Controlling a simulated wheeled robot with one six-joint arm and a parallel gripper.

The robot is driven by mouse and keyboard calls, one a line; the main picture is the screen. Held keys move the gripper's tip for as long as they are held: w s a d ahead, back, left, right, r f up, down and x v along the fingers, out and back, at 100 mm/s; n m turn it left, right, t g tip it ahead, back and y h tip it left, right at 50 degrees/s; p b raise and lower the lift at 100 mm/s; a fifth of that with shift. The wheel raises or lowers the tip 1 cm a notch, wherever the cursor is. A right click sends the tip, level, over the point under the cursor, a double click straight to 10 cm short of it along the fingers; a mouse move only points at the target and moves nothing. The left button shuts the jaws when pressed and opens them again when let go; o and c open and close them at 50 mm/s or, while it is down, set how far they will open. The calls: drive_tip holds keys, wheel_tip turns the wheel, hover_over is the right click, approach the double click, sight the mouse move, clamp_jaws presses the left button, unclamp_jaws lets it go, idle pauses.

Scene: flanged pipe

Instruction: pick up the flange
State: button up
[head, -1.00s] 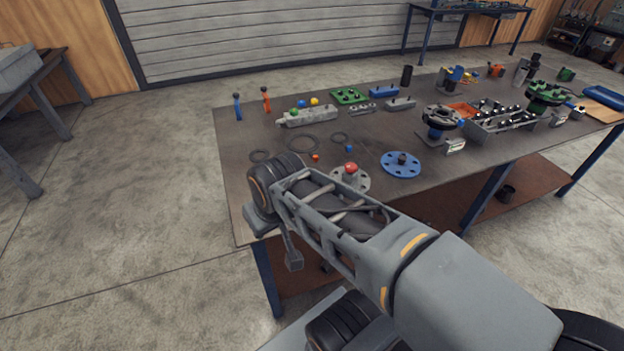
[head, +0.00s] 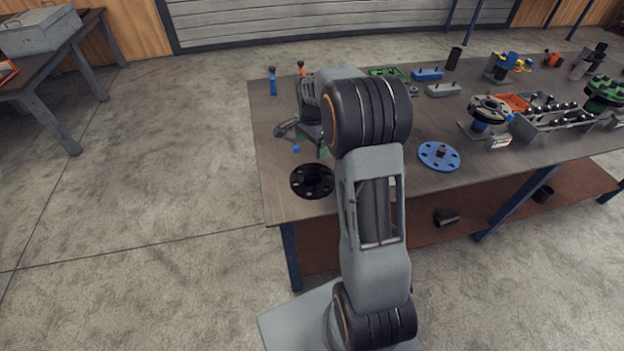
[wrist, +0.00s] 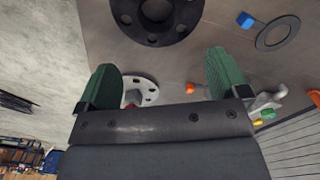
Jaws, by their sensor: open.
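Several flanges lie on the workbench, and I cannot tell which one the task means. A black flange (head: 312,181) lies flat near the front left edge. In the wrist view, the black flange (wrist: 157,18) is cut off by the top edge, beyond my fingertips. A blue flange (head: 438,156) lies to the right, with a dark piece at its centre. A grey flange (wrist: 141,91) with a red piece shows between my fingers in the wrist view; my arm hides it in the head view. My gripper (head: 311,146) is open and empty above the bench, its green fingers (wrist: 165,72) apart.
A flat ring (wrist: 278,33), a blue cube (wrist: 246,20) and an orange piece (wrist: 190,88) lie close by. A grey tray (head: 545,122) with dark parts and a black-topped stand (head: 490,108) are farther right. The bench's front left corner is clear.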

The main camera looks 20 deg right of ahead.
hover_over(314, 172)
drive_tip(key=s+a, duration=0.2)
drive_tip(key=f, duration=0.5)
drive_tip(key=f+p, duration=0.1)
drive_tip(key=f, duration=0.2)
drive_tip(key=shift+w+d, duration=0.2)
drive_tip(key=shift+d, duration=0.05)
drive_tip(key=shift+s+d+f+p, duration=0.15)
drive_tip(key=shift+f+p, duration=0.25)
drive_tip(key=shift+f, duration=0.95)
drive_tip(key=shift+s+d+f+p, duration=0.1)
drive_tip(key=shift+f+p, duration=0.3)
drive_tip(key=shift+f, duration=0.95)
drive_tip(key=shift+c, duration=0.2)
drive_tip(key=shift+w, duration=0.1)
drive_tip(key=c, duration=1.3)
drive_tip(key=shift+r, duration=0.15)
